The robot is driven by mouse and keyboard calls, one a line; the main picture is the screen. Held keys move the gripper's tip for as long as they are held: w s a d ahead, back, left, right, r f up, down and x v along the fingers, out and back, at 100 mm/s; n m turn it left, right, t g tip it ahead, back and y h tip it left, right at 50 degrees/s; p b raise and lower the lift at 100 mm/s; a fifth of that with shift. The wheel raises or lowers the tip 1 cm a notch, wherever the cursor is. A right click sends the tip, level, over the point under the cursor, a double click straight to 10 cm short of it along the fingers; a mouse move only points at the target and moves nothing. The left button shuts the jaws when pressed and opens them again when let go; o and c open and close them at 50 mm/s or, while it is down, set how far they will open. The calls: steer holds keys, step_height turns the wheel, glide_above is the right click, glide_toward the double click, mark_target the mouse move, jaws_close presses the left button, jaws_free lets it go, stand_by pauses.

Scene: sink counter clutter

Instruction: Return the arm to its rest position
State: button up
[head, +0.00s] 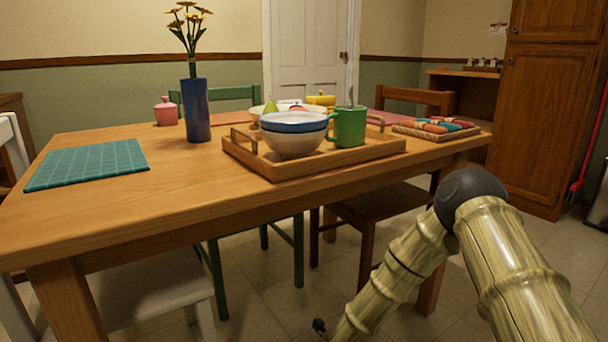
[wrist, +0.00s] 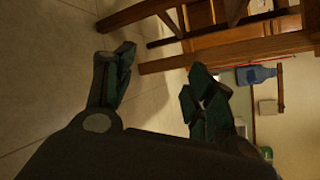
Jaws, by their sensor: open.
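My arm shows at the lower right of the head view, folded at its elbow and reaching down below the tabletop in front of the table. In the head view the gripper itself is out of frame below. In the wrist view my gripper (wrist: 158,88) is open, with its two dark green fingers wide apart. Nothing is between the fingers. Beyond them are the tiled floor and wooden furniture legs, apart from the fingers.
A wooden table (head: 180,205) fills the left and middle. On it are a teal mat (head: 88,165), a blue vase (head: 196,110) and a wooden tray (head: 270,168) with stacked bowls (head: 294,140) and a green mug (head: 348,127). Chairs stand around it. Tiled floor (head: 515,240) is open at right.

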steer(key=s+d+f+n+g+y+p, duration=0.1)
steer(key=s+f+n+g+y+p, duration=0.3)
steer(key=s+n, duration=0.55)
steer(key=s+d+f+n+g+y+p, duration=0.1)
steer(key=s+f+n+y+p, duration=0.2)
steer(key=s+f+n, duration=0.5)
steer(key=s+d+r+n+g+p, duration=0.2)
steer(key=s+n+g, duration=0.15)
steer(key=s, duration=0.65)
steer(key=s+d+r+n+g+y+p, duration=0.15)
steer(key=s+n, duration=0.35)
steer(key=s, duration=0.5)
steer(key=s+d+r+n+g+h+p, duration=0.1)
steer(key=s+d+r+n+g+p, duration=0.3)
steer(key=s, duration=0.6)
step_height(320, 180, up, 35)
steer(key=a+t+p, duration=0.1)
steer(key=p, duration=3.5)
steer(key=shift+w+a+n, duration=0.3)
steer(key=shift+n, duration=0.1)
steer(key=shift+f, duration=0.1)
